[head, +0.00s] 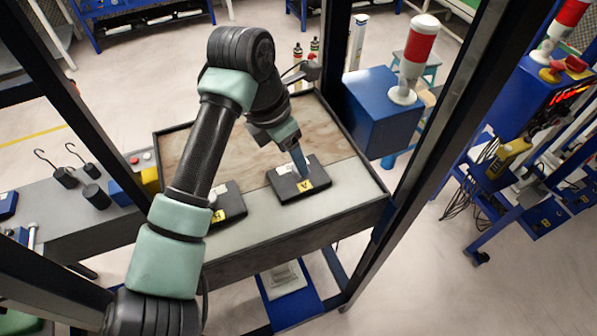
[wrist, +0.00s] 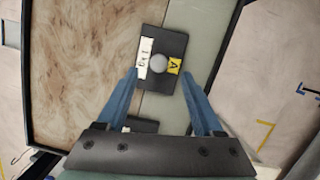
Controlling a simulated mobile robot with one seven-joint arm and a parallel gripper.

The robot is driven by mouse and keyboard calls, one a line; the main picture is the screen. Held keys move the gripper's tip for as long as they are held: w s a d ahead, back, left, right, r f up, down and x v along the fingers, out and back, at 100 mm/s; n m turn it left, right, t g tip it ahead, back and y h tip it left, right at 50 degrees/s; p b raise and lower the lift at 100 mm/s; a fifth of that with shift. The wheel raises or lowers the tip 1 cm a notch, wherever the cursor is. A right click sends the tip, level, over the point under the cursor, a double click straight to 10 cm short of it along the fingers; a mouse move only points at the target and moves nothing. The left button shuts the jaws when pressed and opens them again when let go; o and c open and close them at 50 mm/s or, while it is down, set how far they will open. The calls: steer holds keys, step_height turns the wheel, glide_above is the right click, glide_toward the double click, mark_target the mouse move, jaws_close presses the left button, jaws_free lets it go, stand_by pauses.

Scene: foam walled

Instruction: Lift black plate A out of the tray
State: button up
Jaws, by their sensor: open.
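Black plate A (head: 288,187) lies flat in the tray (head: 366,173), towards its right end. In the wrist view plate A (wrist: 166,85) shows a yellow label with an A, a white label and a round pale knob at its middle. My gripper (head: 302,174) is over this plate with its blue fingers pointing down. In the wrist view my open gripper (wrist: 159,74) has one finger towards each side of the plate, with the knob between them and nothing held. I cannot tell the height of the fingertips above the plate.
A second black plate (head: 232,199) with a yellow label lies left of plate A, partly hidden by my arm. Dark posts (head: 425,120) stand around the tray. A blue box (head: 380,105) with a red-and-white lamp is behind right. Black hooked weights (head: 95,195) stand at left.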

steer(key=p+x, duration=0.1)
steer(key=x, duration=0.3)
steer(key=shift+w+d+f+p, duration=0.15)
steer(key=shift+f+p, duration=0.1)
steer(key=shift+p, duration=0.15)
steer(key=shift+c, duration=0.2)
jaws_close()
steer(key=shift+r, duration=0.1)
stand_by(0.7)
steer(key=shift+w+r, duration=0.15)
